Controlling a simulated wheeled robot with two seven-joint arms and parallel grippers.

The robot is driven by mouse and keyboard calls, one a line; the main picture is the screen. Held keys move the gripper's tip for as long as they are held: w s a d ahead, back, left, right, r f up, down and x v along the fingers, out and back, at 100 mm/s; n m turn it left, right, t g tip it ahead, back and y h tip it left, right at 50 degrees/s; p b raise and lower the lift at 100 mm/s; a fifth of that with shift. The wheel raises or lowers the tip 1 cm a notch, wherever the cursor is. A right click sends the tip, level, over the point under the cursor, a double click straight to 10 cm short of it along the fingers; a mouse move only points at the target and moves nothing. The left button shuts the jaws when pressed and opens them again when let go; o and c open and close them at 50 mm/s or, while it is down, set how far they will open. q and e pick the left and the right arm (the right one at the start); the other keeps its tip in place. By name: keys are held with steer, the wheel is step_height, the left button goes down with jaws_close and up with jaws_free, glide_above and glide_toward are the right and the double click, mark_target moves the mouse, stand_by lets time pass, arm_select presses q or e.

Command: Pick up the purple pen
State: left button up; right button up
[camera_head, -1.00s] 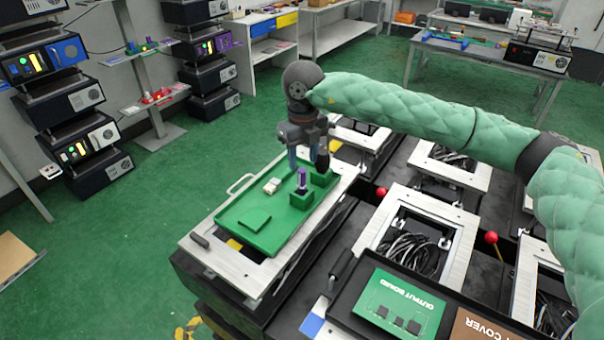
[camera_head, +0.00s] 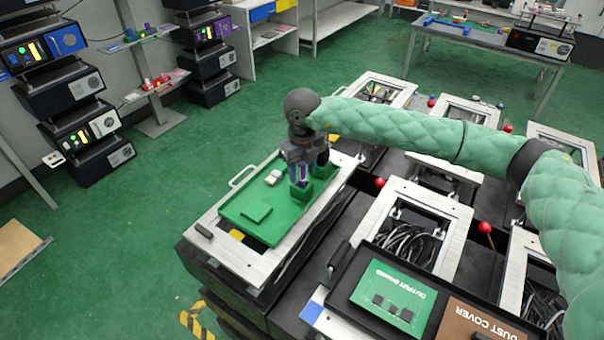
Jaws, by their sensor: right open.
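The purple pen (camera_head: 302,172) stands upright in a small green holder (camera_head: 301,191) on the green tray (camera_head: 240,220). My right gripper (camera_head: 303,172) points down over the pen, with its fingers around the pen's upper part. The fingers are open, and they hide part of the pen. Whether they touch the pen is too small to tell. My left gripper is not in view.
A small whitish object (camera_head: 273,177) lies on the tray beside the pen holder. Another green block (camera_head: 321,187) stands close on the right. Frames with cables (camera_head: 406,243) and red-knobbed levers (camera_head: 485,228) lie to the right.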

steer(key=shift+f, duration=0.25)
steer(key=shift+c, duration=0.2)
jaws_close()
steer(key=shift+r, duration=0.1)
